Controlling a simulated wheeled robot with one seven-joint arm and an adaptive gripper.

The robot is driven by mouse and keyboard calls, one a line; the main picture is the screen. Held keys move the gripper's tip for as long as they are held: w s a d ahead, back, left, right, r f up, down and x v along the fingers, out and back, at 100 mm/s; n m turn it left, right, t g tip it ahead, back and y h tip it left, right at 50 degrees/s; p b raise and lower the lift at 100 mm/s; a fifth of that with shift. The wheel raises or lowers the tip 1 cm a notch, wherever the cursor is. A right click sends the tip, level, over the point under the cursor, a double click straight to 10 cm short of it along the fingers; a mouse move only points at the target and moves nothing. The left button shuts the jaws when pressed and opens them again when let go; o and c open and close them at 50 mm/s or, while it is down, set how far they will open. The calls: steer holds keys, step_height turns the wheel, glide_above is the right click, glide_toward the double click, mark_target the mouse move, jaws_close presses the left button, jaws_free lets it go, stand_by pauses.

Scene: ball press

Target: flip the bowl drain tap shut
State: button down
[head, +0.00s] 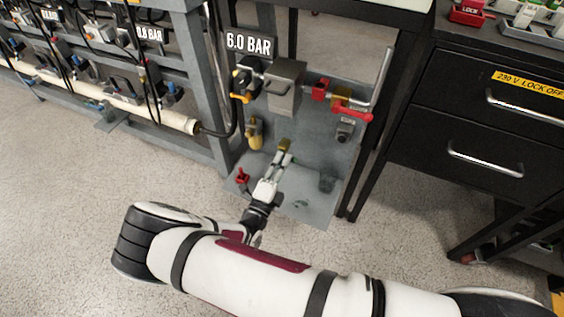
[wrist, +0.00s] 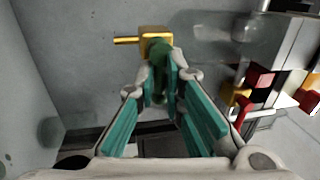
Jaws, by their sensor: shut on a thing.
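The drain tap shows in the wrist view as a brass block (wrist: 156,40) with a thin brass stub pointing left. A dark green lever (wrist: 158,84) comes from it toward me. In the head view the brass part (head: 285,145) shows just beyond the fingertips, in front of the grey panel. My gripper (wrist: 165,80) has its fingertips closed together around the green lever; it also shows in the head view (head: 284,158), reaching up from the lower front. The fingers hide part of the lever, and its exact angle is hard to tell.
A grey panel (head: 345,160) stands behind, with a grey box (head: 286,86), a red handle (head: 352,112) and a yellow bowl (head: 255,134). A small red handle (head: 242,176) stands left of my gripper. Black drawers (head: 480,110) are at right. Open floor lies at left.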

steer(key=c, duration=1.7)
jaws_free()
steer(key=v, duration=1.2)
